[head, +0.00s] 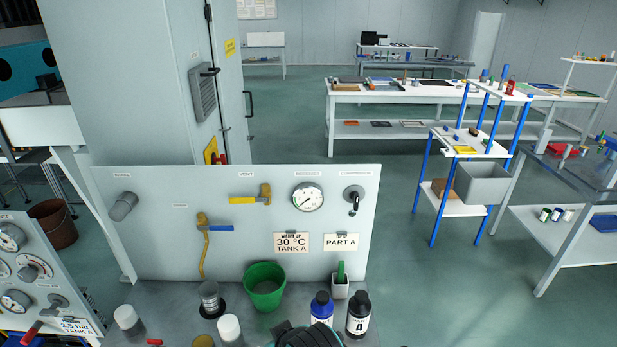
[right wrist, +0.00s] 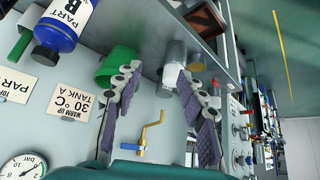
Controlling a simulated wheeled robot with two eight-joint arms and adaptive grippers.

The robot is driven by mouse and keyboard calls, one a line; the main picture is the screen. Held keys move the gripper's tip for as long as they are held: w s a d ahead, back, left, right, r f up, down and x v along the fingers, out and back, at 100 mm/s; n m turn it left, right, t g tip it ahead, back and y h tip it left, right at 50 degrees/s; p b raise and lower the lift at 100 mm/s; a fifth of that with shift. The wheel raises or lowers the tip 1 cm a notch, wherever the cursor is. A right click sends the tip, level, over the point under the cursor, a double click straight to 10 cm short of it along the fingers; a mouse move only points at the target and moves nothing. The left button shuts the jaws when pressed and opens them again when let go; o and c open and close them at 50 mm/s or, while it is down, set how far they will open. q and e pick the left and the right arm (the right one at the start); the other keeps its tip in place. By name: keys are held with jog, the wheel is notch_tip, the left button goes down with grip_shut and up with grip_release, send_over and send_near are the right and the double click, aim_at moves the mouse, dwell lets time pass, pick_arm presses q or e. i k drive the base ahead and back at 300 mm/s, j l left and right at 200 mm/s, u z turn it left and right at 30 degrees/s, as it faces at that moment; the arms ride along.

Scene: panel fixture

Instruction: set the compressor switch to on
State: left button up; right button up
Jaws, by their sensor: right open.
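The compressor switch (head: 353,197) is at the upper right of the grey panel (head: 150,250) in the head view. It has a round metal plate and a dark lever that points down. The small label above it is hard to read. My right gripper (right wrist: 158,76) is open and empty in the right wrist view, its two purple padded fingers apart with the panel behind them. The switch does not show in that view. In the head view only a dark part of my right arm shows at the bottom edge. My left gripper is not in view.
A "PART A" card (head: 341,242) hangs under the switch.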

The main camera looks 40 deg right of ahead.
aim_at(353, 195)
jog(key=z, duration=1.55)
